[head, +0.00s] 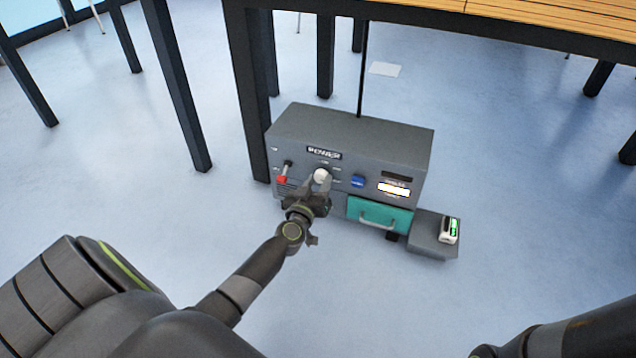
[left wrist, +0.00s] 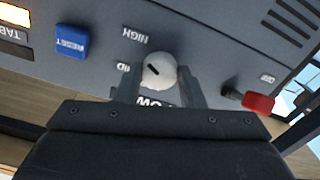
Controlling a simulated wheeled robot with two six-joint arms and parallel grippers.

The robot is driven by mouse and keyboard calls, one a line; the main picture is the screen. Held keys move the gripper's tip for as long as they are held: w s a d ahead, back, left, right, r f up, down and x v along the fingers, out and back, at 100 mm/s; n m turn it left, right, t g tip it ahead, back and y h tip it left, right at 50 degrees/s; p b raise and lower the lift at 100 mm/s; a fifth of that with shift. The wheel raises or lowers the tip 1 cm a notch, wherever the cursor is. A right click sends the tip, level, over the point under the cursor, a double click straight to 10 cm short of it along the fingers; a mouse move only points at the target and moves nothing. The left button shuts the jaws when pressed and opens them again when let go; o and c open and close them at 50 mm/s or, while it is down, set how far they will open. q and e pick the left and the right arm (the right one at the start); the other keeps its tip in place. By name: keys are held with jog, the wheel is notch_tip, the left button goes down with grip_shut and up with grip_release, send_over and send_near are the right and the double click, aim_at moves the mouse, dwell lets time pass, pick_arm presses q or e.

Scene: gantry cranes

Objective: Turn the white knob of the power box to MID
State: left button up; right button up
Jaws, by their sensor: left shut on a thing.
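The grey power box (head: 350,138) stands on the floor under a table, with its labelled front facing me. Its round white knob (head: 321,175) is on the front, left of the blue RESET button (head: 358,181). My left gripper (head: 318,187) is shut on the knob, a finger on either side. In the left wrist view the panel appears upside down, and the knob (left wrist: 158,70) shows a short dark slanted mark. HIGH lies to its upper left, MID to its left, partly hidden by a finger, and LOW below. The exact setting is hard to tell. My right gripper is out of view.
A red-tipped lever (head: 283,174) is left of the knob. A teal drawer (head: 380,215) with a handle is below right. A small device with a green display (head: 450,229) rests on a grey side ledge. Dark table legs (head: 180,90) stand behind and left.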

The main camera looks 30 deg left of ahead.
pick_arm(q)
jog(key=shift+n+p, duration=0.3)
jog(key=shift+n, duration=0.8)
jog(key=n, duration=0.3)
jog(key=shift+n+p, duration=0.3)
jog(key=n, duration=0.3)
jog(key=shift+n, duration=1.3)
jog(key=o, duration=1)
